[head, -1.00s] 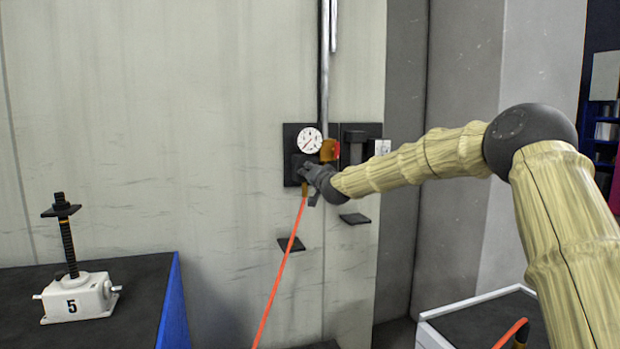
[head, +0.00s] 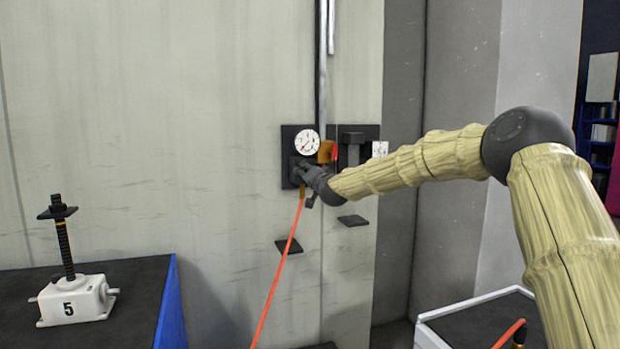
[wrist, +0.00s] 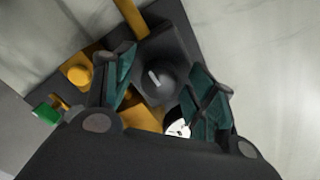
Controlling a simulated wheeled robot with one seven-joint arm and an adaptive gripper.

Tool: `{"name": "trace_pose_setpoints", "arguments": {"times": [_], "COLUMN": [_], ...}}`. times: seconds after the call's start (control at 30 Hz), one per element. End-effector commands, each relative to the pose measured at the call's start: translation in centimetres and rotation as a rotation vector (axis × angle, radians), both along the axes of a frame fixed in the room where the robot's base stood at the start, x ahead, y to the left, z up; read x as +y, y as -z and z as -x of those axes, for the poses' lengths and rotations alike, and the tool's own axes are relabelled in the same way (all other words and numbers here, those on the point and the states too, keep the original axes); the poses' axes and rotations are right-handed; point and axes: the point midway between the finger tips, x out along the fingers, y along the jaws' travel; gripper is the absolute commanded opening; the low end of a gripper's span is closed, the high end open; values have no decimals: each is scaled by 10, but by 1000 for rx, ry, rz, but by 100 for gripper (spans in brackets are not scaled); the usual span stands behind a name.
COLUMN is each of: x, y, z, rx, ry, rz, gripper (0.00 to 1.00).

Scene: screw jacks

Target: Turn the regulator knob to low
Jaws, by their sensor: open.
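The regulator knob (wrist: 155,80) is a dark round knob with a light pointer mark. It sits between the two open fingers of my gripper (wrist: 160,88) in the wrist view, and I cannot tell whether either finger touches it. In the head view my gripper (head: 303,172) is at the wall panel, just below the white round gauge (head: 306,142), and hides the knob. The gauge has a red needle and shows partly in the wrist view (wrist: 178,128), near the right finger.
An orange hose (head: 278,270) hangs from the panel. A brass fitting (head: 326,152) and a vertical pipe (head: 322,70) are beside the gauge. A white screw jack marked 5 (head: 72,300) stands on the dark bench at left. Small dark ledges (head: 288,246) jut from the wall.

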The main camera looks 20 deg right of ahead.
Motion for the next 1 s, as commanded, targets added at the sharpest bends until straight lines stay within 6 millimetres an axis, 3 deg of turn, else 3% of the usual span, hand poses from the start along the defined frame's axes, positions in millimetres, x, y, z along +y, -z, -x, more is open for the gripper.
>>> {"name": "trace_pose_setpoints", "arguments": {"times": [0.27,0.7,1.0], "x": [-2,-5,-6], "y": [0,0,0], "z": [24,92,117], "rx": [1,-1,-1], "ry": [1,1,2], "rz": [0,-2,-1], "gripper": [56,56,56]}}
